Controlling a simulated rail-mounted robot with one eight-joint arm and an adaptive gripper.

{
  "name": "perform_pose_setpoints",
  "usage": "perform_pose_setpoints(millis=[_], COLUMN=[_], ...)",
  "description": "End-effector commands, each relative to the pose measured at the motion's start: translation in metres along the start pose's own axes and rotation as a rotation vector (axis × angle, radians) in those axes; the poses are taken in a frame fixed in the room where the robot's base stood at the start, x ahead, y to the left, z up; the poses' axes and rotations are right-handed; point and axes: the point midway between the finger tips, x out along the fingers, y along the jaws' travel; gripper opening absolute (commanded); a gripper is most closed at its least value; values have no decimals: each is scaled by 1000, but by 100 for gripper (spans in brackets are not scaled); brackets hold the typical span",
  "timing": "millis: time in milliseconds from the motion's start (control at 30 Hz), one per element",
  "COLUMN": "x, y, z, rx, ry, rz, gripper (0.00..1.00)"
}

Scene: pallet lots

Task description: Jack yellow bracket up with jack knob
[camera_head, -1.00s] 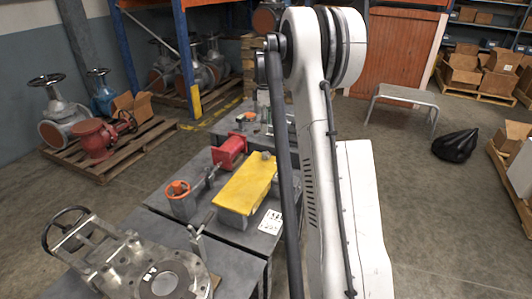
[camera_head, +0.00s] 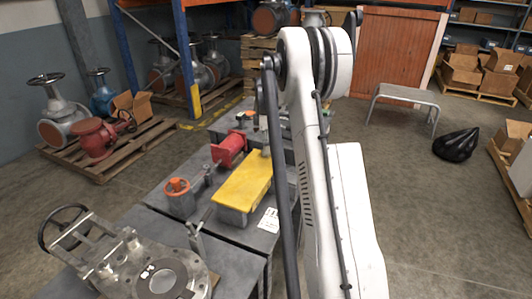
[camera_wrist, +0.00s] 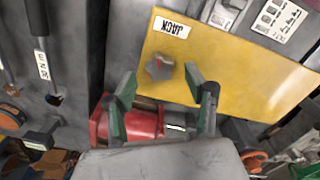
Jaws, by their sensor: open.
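The yellow bracket (camera_head: 243,181) lies on a grey block on the workbench in the head view. It fills the upper right of the wrist view (camera_wrist: 235,75). A white label reading JACK (camera_wrist: 172,28) is on its corner. The grey lobed jack knob (camera_wrist: 159,67) stands on the yellow plate beside that label. My gripper (camera_wrist: 165,92) is open, with its two green-padded fingertips below the knob in the picture, one on each side of it. The knob looks clear of both fingers. In the head view my arm hides the gripper.
A red cylinder (camera_head: 229,148) sits beside the bracket, and an orange-topped grey pot (camera_head: 180,198) stands to its left. A large valve with handwheel (camera_head: 130,265) is at the front left. White tags lie on the bench.

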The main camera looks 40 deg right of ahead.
Motion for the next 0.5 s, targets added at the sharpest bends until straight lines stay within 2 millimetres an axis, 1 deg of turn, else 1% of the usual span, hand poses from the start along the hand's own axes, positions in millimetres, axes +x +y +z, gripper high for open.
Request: perform_pose_setpoints(millis=[33,200,333,500], x=[9,23,27,27], y=[0,0,0,0], z=[0,0,0,0], rx=[0,0,0,0], ry=[0,0,0,0], rz=[0,0,0,0], gripper=[49,49,49,49])
